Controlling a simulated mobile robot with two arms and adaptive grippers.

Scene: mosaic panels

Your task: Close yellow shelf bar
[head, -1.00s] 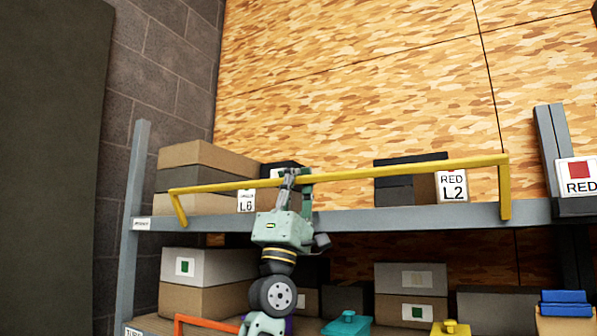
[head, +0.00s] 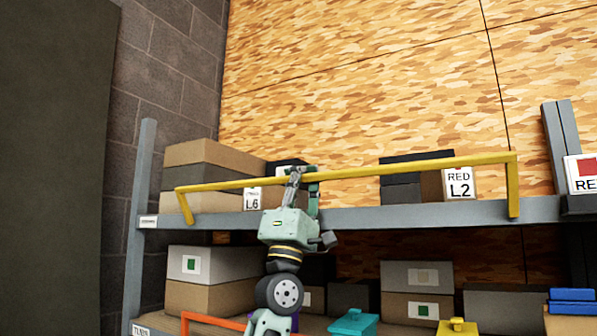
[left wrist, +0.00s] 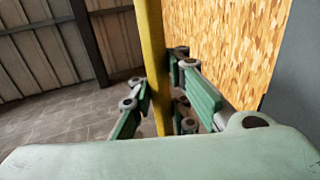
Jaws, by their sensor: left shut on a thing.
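The yellow shelf bar (head: 410,168) runs across the front of the upper shelf in the head view. Its two end arms come down to the shelf edge, and the long bar stands raised above that edge. My left gripper (head: 302,176) is shut on the bar a little left of its middle. In the left wrist view the bar (left wrist: 153,50) passes between the green fingers of the left gripper (left wrist: 160,110). The fingers hide a short piece of the bar. My right gripper is not in view.
The grey upper shelf (head: 400,217) holds cardboard boxes (head: 205,178) and a box labelled RED L2 (head: 458,185) behind the bar. Below are more boxes, an orange bar (head: 212,321), a teal lid (head: 352,323) and a yellow lid (head: 457,328). A wooden wall stands behind.

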